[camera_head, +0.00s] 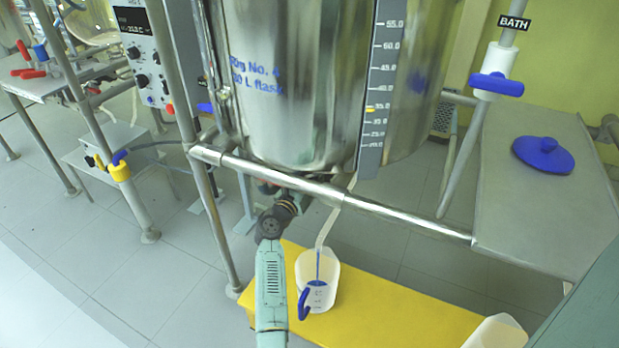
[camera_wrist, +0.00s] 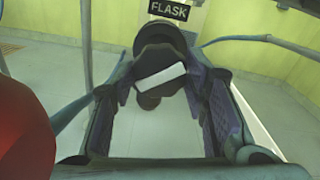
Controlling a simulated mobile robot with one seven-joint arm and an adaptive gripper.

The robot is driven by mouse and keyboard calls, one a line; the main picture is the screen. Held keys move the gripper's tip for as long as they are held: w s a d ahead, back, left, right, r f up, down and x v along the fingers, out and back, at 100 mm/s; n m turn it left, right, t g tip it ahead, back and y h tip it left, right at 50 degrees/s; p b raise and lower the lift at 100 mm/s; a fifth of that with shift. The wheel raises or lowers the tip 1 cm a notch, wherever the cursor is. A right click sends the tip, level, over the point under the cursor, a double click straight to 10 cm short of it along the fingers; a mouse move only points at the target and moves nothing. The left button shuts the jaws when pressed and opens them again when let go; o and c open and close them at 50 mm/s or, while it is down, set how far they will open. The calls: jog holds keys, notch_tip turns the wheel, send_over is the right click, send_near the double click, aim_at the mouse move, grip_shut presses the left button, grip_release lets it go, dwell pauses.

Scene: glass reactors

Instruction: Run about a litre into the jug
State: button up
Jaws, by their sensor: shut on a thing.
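The jug (camera_head: 320,290) is translucent white with a blue handle. It stands upright on a yellow platform under the steel vessel (camera_head: 290,95). A pale tube (camera_head: 332,220) comes down from the vessel to the jug's mouth. A thin blue streak and some blue show inside the jug; the exact level is too small to read. My arm reaches up beneath the vessel, with its end partly hidden by the rail. In the wrist view my gripper (camera_wrist: 160,88) is shut on a dark fitting with a pale bar (camera_wrist: 160,78), apparently the valve handle, below a FLASK label (camera_wrist: 175,8).
The yellow platform (camera_head: 420,310) has free room right of the jug. Another white container (camera_head: 497,333) stands at its right end. A steel rail (camera_head: 380,212) crosses in front. A blue lid (camera_head: 543,155) lies on the side table. A blue BATH valve (camera_head: 497,84) is upper right.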

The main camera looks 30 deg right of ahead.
jog(key=shift+r+n+p, duration=0.15)
jog(key=shift+n+p, duration=0.15)
jog(key=shift+p, duration=0.25)
jog(key=shift+n+p, duration=0.3)
jog(key=shift+p, duration=0.05)
jog(key=o, duration=1.1)
jog(key=shift+o, duration=0.2)
jog(key=shift+a, duration=0.1)
jog(key=v, duration=1.2)
